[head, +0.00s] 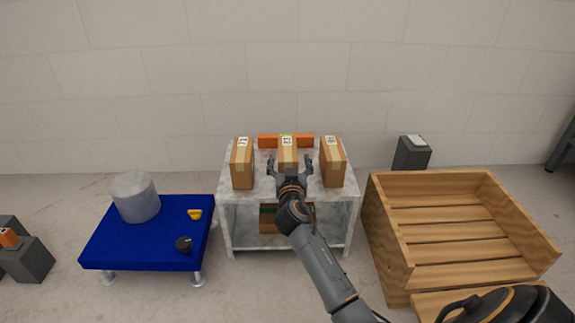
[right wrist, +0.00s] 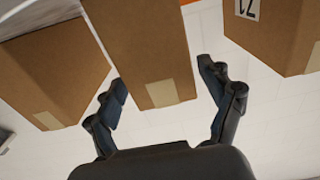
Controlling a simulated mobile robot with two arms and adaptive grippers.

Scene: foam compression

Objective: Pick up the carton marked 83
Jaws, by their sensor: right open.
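Three brown cartons stand in a row on the marble-topped table (head: 226,193): the left carton (head: 241,172), the middle carton (head: 288,157) and the right carton (head: 333,169). Each has a white label on top; I cannot read 83 on any of them. My right gripper (head: 290,168) is open at the near side of the middle carton. In the right wrist view the open fingers (right wrist: 165,90) stand either side of the middle carton (right wrist: 145,45), with gaps visible. One neighbouring carton (right wrist: 270,35) shows part of a label. My left gripper is not in view.
An orange block (head: 268,140) lies behind the cartons. A blue table (head: 150,240) with a grey cylinder (head: 135,196) stands left, and a wooden crate (head: 388,240) stands right. Neighbouring cartons leave narrow gaps beside the middle one. Another box (head: 268,218) sits on the lower shelf.

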